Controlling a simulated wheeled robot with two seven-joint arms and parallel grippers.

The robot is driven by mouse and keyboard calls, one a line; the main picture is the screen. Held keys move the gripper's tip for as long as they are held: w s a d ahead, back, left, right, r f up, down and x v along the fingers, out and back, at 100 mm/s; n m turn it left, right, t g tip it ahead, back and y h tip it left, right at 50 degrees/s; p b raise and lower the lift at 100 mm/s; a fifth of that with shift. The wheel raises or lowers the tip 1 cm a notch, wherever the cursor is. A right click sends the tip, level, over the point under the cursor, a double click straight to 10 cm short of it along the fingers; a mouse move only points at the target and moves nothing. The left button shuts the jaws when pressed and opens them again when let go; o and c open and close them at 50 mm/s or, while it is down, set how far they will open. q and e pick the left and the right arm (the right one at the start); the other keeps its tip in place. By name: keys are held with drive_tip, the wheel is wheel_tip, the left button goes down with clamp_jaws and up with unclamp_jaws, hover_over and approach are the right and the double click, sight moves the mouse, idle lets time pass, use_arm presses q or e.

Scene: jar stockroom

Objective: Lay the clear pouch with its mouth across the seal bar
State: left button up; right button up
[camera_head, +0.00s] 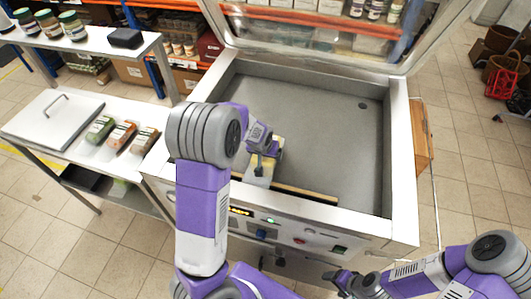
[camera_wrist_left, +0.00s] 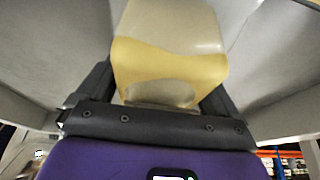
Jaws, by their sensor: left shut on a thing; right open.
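The clear pouch with yellow contents (camera_head: 276,146) is inside the open grey chamber, near its front left. Its pale clear end (camera_head: 260,178) points to the front and appears to overlap the left part of the tan seal bar (camera_head: 305,193); contact is unclear. My left gripper (camera_head: 262,163) is shut on the pouch from above and hides part of it. In the left wrist view the pouch (camera_wrist_left: 168,65) fills the space between the two dark fingers. My right gripper (camera_head: 342,281) is open and empty, outside the chamber at the front.
The chamber's clear lid (camera_head: 315,38) stands raised at the back. A side table (camera_head: 60,148) at left holds a metal plate with a handle (camera_head: 52,118) and several filled pouches (camera_head: 122,135). The chamber floor (camera_head: 335,130) is clear to the right.

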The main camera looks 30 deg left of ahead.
use_arm(q)
drive_tip(key=o, duration=1.2)
drive_tip(key=shift+f, duration=0.1)
drive_tip(key=shift+o, duration=0.2)
drive_tip(key=shift+r, duration=0.25)
drive_tip(key=p+v, duration=0.3)
drive_tip(key=v, duration=0.8)
drive_tip(key=shift+s+r, duration=0.2)
drive_tip(key=shift+r, duration=0.2)
